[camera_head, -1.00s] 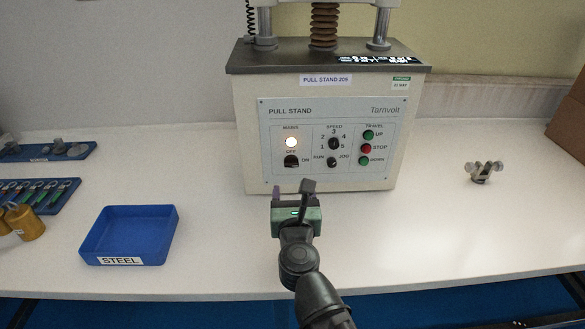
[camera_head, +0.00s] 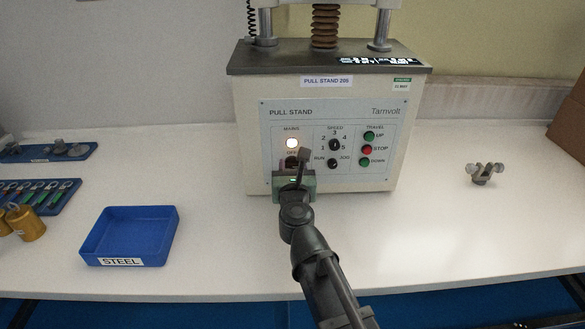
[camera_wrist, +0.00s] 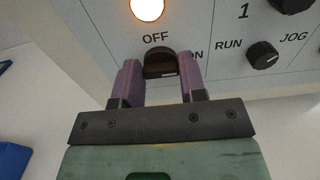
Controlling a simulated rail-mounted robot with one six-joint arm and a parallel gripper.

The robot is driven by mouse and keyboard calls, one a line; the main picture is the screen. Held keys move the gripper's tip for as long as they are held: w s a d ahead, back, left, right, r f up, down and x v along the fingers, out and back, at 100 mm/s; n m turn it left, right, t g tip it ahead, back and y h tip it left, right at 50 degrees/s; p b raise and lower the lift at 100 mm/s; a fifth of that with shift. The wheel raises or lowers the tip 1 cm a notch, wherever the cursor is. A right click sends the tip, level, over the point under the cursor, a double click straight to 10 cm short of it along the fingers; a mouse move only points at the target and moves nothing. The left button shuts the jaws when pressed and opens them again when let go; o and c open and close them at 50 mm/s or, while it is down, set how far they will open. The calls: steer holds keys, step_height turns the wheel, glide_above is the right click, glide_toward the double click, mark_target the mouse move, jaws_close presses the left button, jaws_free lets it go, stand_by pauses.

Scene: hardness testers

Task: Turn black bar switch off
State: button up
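The black bar switch (camera_wrist: 160,62) is on the panel under the lit mains lamp, with OFF printed above it and ON to its right. Its white mark points toward the ON side in the wrist view. In the head view the switch (camera_head: 292,161) is partly hidden by my gripper (camera_head: 291,160). In the wrist view my gripper (camera_wrist: 160,85) is open, with one purple finger on each side below the switch. The fingertips are close to the switch; whether they touch it I cannot tell. The lit mains lamp (camera_head: 292,143) glows warm white.
The pull stand (camera_head: 330,120) has a speed knob (camera_head: 334,145), a RUN/JOG knob (camera_head: 333,163) and travel buttons (camera_head: 367,149) to the right. A blue STEEL tray (camera_head: 130,235) lies at left, and a metal clamp (camera_head: 485,172) at right. The bench front is clear.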

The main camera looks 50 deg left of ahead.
steer(key=shift+c, duration=0.4)
steer(key=shift+n, duration=0.3)
steer(key=n, duration=0.3)
steer(key=shift+s+n, duration=0.1)
steer(key=shift+n, duration=0.2)
steer(key=n, duration=0.4)
steer(key=shift+n, duration=0.3)
steer(key=n, duration=0.4)
steer(key=shift+s+a+f, duration=0.1)
steer(key=shift+f, duration=0.05)
steer(key=n, duration=0.5)
steer(key=o, duration=0.9)
